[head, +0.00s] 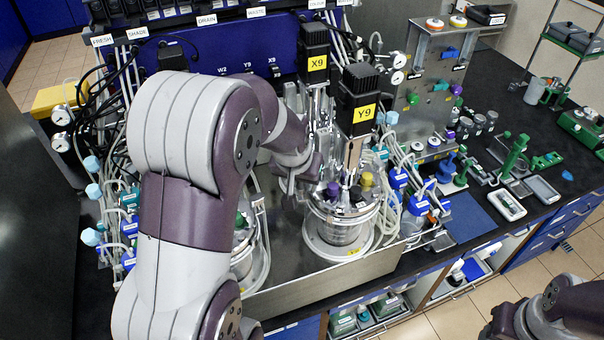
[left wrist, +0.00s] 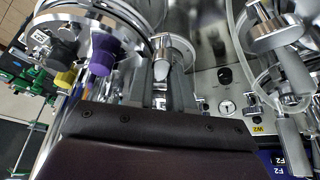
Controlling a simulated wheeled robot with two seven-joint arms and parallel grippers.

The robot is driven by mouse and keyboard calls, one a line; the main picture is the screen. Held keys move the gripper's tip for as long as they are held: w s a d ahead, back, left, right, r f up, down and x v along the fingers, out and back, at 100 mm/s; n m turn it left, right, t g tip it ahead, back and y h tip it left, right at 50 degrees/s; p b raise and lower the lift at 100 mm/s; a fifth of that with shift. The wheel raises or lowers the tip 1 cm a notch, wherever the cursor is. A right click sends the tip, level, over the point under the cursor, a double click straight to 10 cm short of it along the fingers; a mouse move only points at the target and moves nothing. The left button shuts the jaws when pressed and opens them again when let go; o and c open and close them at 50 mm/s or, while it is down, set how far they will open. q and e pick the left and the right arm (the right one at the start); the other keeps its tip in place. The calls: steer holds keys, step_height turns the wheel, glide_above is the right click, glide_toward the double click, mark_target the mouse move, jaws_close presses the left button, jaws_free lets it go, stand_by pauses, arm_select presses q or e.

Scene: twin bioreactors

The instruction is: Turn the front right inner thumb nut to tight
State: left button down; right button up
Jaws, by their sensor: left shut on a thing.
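The right bioreactor vessel (head: 341,232), under the motor labelled Y9 (head: 359,112), stands on the steel deck with purple and yellow caps on its lid. My left gripper (head: 297,185) reaches in from the left, low at the left edge of this lid. In the left wrist view, its two grey fingers (left wrist: 167,85) are closed around a small pale metal piece at the lid's rim, seemingly the front right inner thumb nut (left wrist: 162,68). The fingers cover most of it, so I cannot tell its turn. Only my right arm's links show at the head view's bottom right.
The left vessel (head: 242,250) is partly behind my left arm. Tubing and blue-capped bottles (head: 398,178) crowd the vessel's right. A steel valve panel (head: 432,88) stands behind.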

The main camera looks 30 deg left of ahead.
arm_select(q)
steer(key=shift+f+m+b, duration=0.1)
steer(key=shift+m+b, duration=0.25)
steer(key=shift+m, duration=0.15)
steer(key=m+b, duration=0.1)
steer(key=b, duration=0.1)
steer(key=m+h+b, duration=0.1)
steer(key=m+b, duration=0.1)
steer(key=m+h+b, duration=0.1)
steer(key=b, duration=0.1)
steer(key=shift+a+f+m, duration=0.1)
steer(key=shift+f+m, duration=0.15)
steer(key=shift+m, duration=0.05)
steer(key=shift+r+m+h+b, duration=0.2)
steer(key=shift+m+h+b, duration=0.2)
steer(key=shift+m+b, duration=0.45)
steer(key=shift+r+m, duration=0.1)
steer(key=shift+m, duration=0.35)
steer(key=shift+r+m+g+h+p, duration=0.2)
steer(key=shift+m+g+h+p, duration=0.2)
steer(key=shift+m, duration=0.3)
steer(key=shift+m+g+p, duration=0.3)
steer(key=shift+m+p, duration=0.6)
steer(key=shift+m, duration=0.2)
steer(key=shift+h, duration=0.3)
steer(key=shift+f+m, duration=0.1)
steer(key=shift+m, duration=0.3)
